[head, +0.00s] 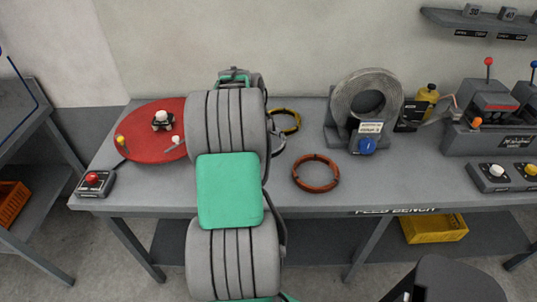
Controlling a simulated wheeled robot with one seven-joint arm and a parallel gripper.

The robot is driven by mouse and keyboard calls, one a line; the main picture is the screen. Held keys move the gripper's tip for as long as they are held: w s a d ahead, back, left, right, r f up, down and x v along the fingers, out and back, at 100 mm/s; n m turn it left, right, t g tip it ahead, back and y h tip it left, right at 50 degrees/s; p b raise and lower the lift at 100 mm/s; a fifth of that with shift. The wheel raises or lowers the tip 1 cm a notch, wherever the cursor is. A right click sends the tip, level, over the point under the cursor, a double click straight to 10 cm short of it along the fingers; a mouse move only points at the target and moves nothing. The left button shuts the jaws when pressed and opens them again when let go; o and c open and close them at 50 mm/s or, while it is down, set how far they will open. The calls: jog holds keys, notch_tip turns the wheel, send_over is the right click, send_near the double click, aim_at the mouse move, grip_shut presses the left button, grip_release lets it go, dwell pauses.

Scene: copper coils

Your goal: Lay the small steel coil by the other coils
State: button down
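A reddish copper coil (316,173) lies flat on the middle of the bench. A brass-yellow coil (289,120) lies farther back, its left part hidden behind my arm. A grey curved edge (279,143) shows just right of my arm, in front of the brass coil. It may be the small steel coil, but too little shows to be sure. A large grey coil (367,98) stands upright on a holder at the back. My arm hides the bench between the red disc and the coils. My gripper is hidden behind the arm, so its hold cannot be seen.
A red round disc (150,146) with small knobs lies left on the bench (415,185). A red-button box (93,183) sits at the front left corner. A yellow bottle (427,99) and lever machines (488,110) stand right.

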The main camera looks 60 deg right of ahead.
aim_at(270, 165)
jog(key=shift+d+f+p, duration=0.25)
jog(key=shift+f+p, duration=0.05)
jog(key=shift+f, duration=0.75)
jog(key=shift+d+f+p, duration=0.25)
jog(key=shift+f+p, duration=0.05)
jog(key=shift+f, duration=0.75)
jog(key=shift+f, duration=0.1)
jog(key=c, duration=2)
grip_release()
jog(key=shift+f, duration=0.15)
jog(key=o, duration=0.5)
